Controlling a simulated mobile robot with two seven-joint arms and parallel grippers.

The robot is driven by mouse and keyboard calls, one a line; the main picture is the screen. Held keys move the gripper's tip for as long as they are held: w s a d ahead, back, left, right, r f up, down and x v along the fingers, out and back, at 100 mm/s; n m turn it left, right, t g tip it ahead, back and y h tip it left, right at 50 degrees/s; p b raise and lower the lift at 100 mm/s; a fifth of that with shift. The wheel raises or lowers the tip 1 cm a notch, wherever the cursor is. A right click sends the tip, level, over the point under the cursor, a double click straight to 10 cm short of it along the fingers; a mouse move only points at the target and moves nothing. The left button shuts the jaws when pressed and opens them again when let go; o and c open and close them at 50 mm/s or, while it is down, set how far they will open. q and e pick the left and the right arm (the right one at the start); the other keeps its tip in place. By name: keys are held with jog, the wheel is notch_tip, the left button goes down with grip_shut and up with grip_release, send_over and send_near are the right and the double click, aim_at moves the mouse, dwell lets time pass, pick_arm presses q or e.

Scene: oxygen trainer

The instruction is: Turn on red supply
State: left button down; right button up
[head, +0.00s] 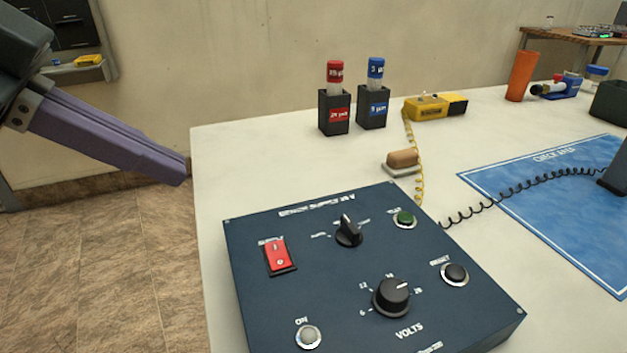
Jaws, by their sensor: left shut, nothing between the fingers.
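A dark blue supply box (330,270) sits at the front of the white table. On its left side is a red rocker switch (279,257) in a black frame, with a small blurred label above it. Which way the rocker is pressed is hard to tell. A round grey lamp (308,336) marked ON sits below it and looks unlit. My left gripper (181,176) is shut and empty, with purple fingers. It is in the air by the table's left edge, up and left of the switch, touching nothing. My right gripper is out of view.
The box also carries a black selector (348,231), a green button (404,219), a VOLTS knob (391,297) and a black button (454,273). Red-capped (334,113) and blue-capped (373,106) vials stand in holders behind. A blue mat (560,210) and coiled cord (500,196) lie right.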

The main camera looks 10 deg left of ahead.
pick_arm(q)
jog(key=b, duration=0.2)
send_over(280, 243)
jog(key=s+a, duration=0.2)
jog(key=f, duration=0.6)
jog(key=shift+s+d+f, duration=0.15)
jog(key=shift+d+f, duration=0.05)
jog(key=shift+f, duration=0.2)
jog(key=f, duration=0.2)
jog(key=shift+w+f, duration=0.2)
jog(key=shift+f, duration=0.15)
jog(key=shift+a+f+b, duration=0.1)
jog(key=shift+f+b, duration=0.3)
jog(key=shift+f, duration=0.35)
jog(key=shift+w+a+f, duration=0.1)
jog(key=shift+w+f, duration=0.05)
jog(key=shift+f, duration=0.05)
